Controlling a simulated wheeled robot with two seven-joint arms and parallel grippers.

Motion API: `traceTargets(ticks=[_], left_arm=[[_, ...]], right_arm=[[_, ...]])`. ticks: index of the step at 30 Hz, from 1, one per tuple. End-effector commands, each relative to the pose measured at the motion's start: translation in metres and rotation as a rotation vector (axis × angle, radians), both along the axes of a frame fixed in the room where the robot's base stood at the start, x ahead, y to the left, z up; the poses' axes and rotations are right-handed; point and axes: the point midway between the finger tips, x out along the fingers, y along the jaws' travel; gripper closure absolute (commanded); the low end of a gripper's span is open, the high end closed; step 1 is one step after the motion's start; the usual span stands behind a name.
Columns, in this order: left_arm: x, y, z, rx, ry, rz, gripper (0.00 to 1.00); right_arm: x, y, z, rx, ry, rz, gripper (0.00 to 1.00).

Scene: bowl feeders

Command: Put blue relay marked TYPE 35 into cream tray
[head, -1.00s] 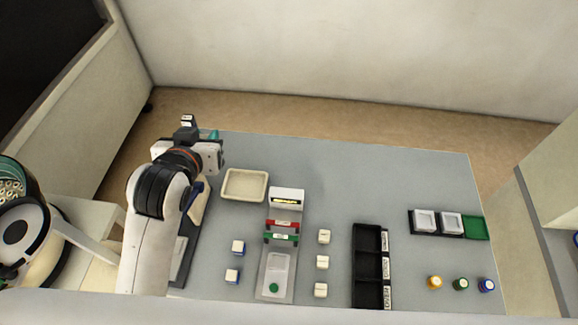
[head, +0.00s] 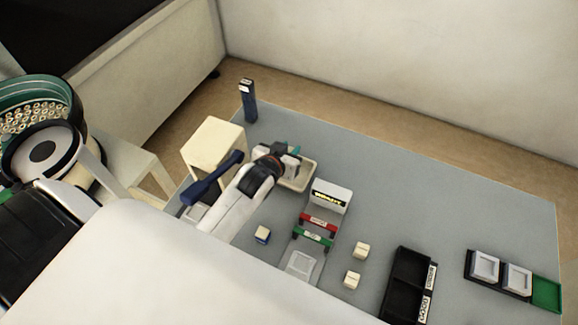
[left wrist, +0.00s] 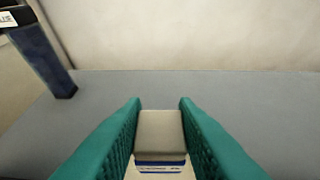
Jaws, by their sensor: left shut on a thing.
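My left gripper (head: 295,150) is over the back part of the cream tray (head: 309,181) in the head view, and the arm hides part of the tray. In the left wrist view, the teal fingers of my left gripper (left wrist: 160,108) are shut on a small block, the relay (left wrist: 160,128), with a cream-grey face and a blue band with a pale label at its lower end. The label is too small to read. Whether the relay touches the tray cannot be told. Another blue-and-white relay (head: 262,235) stands on the table in front of the arm. My right gripper is out of view.
Cream relays (head: 362,250) and a black sectioned bin (head: 408,275) lie further right. A dark blue post (head: 248,103) rises at the back left corner, also seen in the left wrist view (left wrist: 42,58).

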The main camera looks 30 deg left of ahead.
Motion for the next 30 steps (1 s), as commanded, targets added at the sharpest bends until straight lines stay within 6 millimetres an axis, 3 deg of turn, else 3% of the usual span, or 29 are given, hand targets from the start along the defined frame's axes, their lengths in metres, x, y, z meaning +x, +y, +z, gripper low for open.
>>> traceTargets(ticks=[3, 13, 26, 27, 30], left_arm=[[0.000, 0.000, -0.020, 0.001, 0.002, 0.000, 1.00], [0.000, 0.000, -0.059, 0.001, 0.002, 0.000, 1.00], [0.000, 0.000, -0.067, 0.000, -0.001, -0.001, 1.00], [0.000, 0.000, -0.068, 0.000, 0.000, -0.001, 0.72], [0.000, 0.000, -0.067, 0.000, 0.000, -0.001, 0.56]], right_arm=[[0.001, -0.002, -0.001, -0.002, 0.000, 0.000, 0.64], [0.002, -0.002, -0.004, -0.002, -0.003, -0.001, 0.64], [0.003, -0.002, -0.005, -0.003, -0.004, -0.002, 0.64], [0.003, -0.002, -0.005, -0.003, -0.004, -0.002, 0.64], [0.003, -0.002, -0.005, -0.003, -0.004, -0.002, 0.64]])
